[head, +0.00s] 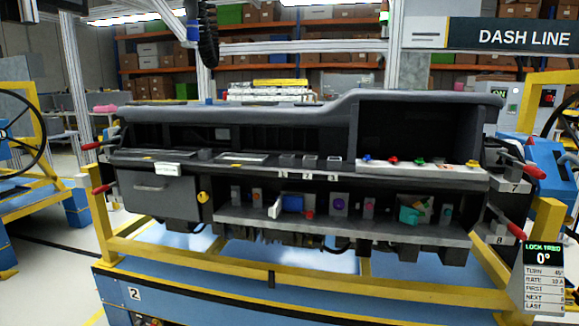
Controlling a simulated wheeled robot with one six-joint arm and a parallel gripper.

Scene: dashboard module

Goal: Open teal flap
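The teal flap (409,215) is a small teal piece on the right part of the lower shelf of the dark dashboard module (250,113). It sits at the front of a small unit with a multicoloured panel behind it. At this distance I cannot tell how far the flap stands open. My gripper does not show in the head view.
Several coloured knobs line the upper shelf. Red-handled clamps (533,172) stick out at the right end. A yellow frame rail (200,262) runs in front.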

